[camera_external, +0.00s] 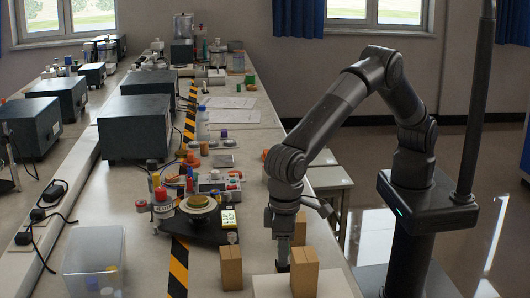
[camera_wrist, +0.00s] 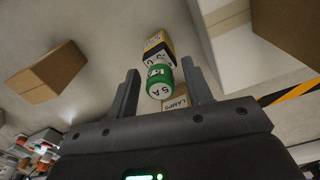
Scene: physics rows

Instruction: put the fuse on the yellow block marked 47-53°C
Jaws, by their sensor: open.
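In the wrist view a green cylinder (camera_wrist: 160,87) with pale lettering that reads like "5 A", seemingly the fuse, lies between the fingers of my gripper (camera_wrist: 160,68). The fingers stand apart on either side of it and do not visibly grip it. Right behind it in the picture is a small yellow block (camera_wrist: 156,42) with dark markings; its lettering is too small to read. I cannot tell whether the fuse touches the block. In the external view my gripper (camera_external: 283,264) points down between cardboard boxes, and the fuse and block cannot be made out there.
Cardboard boxes stand close to my gripper, one left (camera_external: 231,268) and one right (camera_external: 304,272). A box marked LAMPS (camera_wrist: 176,103) shows beyond the fuse. A clear bin (camera_external: 93,262) and a dark stand with a round dish (camera_external: 198,203) are farther left.

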